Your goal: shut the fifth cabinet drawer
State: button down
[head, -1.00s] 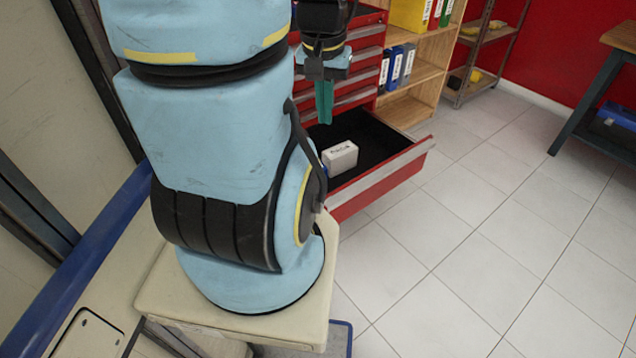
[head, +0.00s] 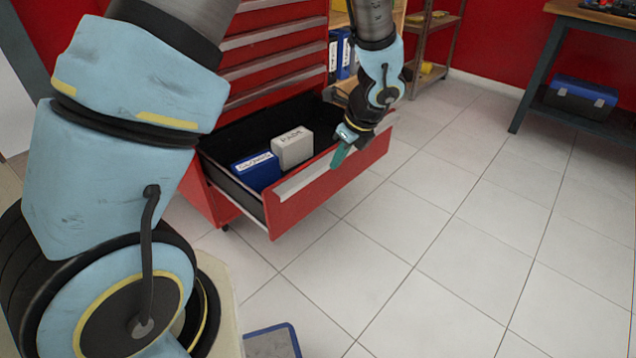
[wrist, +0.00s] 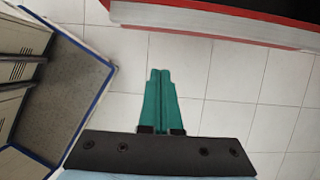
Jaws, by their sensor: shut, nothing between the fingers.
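The red cabinet (head: 272,45) stands at the upper middle of the head view. Its low, deep drawer (head: 318,192) is pulled well out, with a red front, a pale handle strip and a black inside. A white-grey box (head: 292,147) and a blue box (head: 257,171) lie in it. The drawer's front edge also shows along the top of the wrist view (wrist: 225,22). My gripper (head: 338,158), with green fingers, is at the outer face of the drawer front, near its right half; I cannot tell whether it touches. In the wrist view the fingers (wrist: 160,74) are together and empty.
The tiled floor (head: 460,230) in front of the drawer and to the right is clear. A workbench with a blue toolbox (head: 580,98) stands at the right. Shelves (head: 432,45) are behind. A blue-edged grey mat (wrist: 62,95) shows at left in the wrist view.

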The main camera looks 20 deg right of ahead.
aim_at(315, 174)
jog(key=shift+w+a+f+b, duration=0.15)
jog(key=shift+w+a+f, duration=0.4)
jog(key=shift+w+f, duration=0.75)
jog(key=shift+w+a+f+b, duration=0.2)
jog(key=shift+w+a+f, duration=0.55)
jog(key=shift+f, duration=1)
jog(key=shift+w+a+f+b, duration=0.15)
jog(key=shift+w+a+f, duration=0.25)
jog(key=shift+w+f, duration=1)
jog(key=shift+s, duration=0.15)
jog(key=w+a+p, duration=0.3)
jog(key=w+a, duration=0.2)
jog(key=w, duration=0.4)
jog(key=w+a+p, duration=0.3)
jog(key=w+a, duration=0.2)
jog(key=w, duration=0.5)
jog(key=w+a+p, duration=0.3)
jog(key=w+a, duration=0.2)
jog(key=w, duration=0.4)
jog(key=shift+w+a+p, duration=0.25)
jog(key=shift+a+p, duration=0.15)
jog(key=shift+f, duration=0.1)
jog(key=shift+d, duration=0.1)
